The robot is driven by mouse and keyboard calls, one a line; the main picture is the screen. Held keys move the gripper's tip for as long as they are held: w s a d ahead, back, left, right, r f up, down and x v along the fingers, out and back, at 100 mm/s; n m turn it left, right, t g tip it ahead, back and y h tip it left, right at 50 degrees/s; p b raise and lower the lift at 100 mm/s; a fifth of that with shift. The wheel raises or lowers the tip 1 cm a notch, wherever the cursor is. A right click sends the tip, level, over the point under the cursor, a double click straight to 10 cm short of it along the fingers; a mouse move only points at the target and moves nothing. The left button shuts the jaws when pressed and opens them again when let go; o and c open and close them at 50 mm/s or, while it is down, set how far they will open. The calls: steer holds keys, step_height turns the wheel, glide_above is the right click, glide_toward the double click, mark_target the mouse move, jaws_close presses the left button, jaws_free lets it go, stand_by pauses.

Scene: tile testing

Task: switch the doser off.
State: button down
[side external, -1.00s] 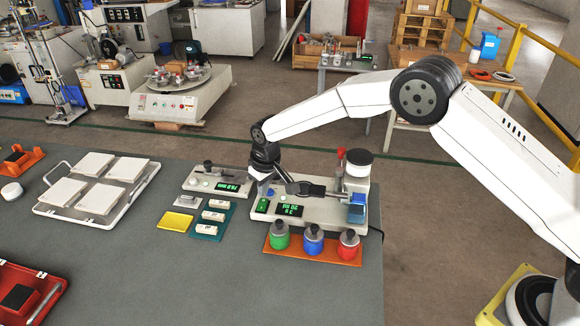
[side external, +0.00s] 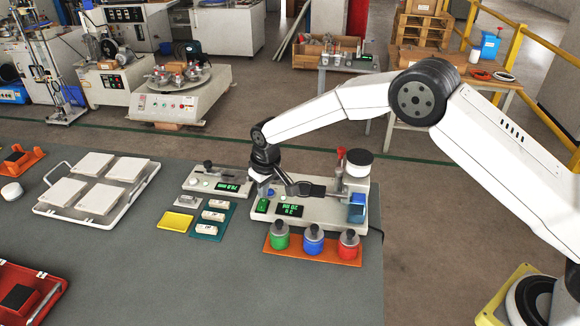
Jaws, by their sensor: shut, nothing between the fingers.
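The doser (side external: 325,215) is a pale bench unit on the right part of the grey table. Its dark display (side external: 289,210) shows lit green characters, upside down in this view. A small green-lit switch (side external: 262,205) sits at the left end of its top, with a blue part (side external: 270,193) just behind it. My gripper (side external: 268,184) is low over this left end, shut and empty. Its fingertips are small and dark, and I cannot tell whether they touch the doser.
Green, blue (side external: 313,238) and red jars stand on an orange tray (side external: 268,249) in front of the doser. A scale-like unit (side external: 205,182) with a green display is to the left. A white tray (side external: 140,190) holds several tiles. The front middle of the table (side external: 200,285) is clear.

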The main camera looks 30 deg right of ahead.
mark_target(265, 201)
steer(key=shift+f, duration=0.95)
stand_by(0.9)
steer(key=shift+r, duration=3.55)
steer(key=s+d+r+m, duration=0.1)
steer(key=s+d+r, duration=0.1)
steer(key=s+d, duration=0.4)
steer(key=s+d+r+m, duration=0.1)
steer(key=s+d+r, duration=0.2)
steer(key=s+d, duration=0.5)
steer(key=s, duration=0.7)
steer(key=s+d+f+m, duration=0.1)
steer(key=s+d, duration=0.1)
steer(key=s, duration=0.7)
steer(key=shift+d+t, duration=0.25)
steer(key=shift+t, duration=0.15)
steer(key=shift+s, duration=0.1)
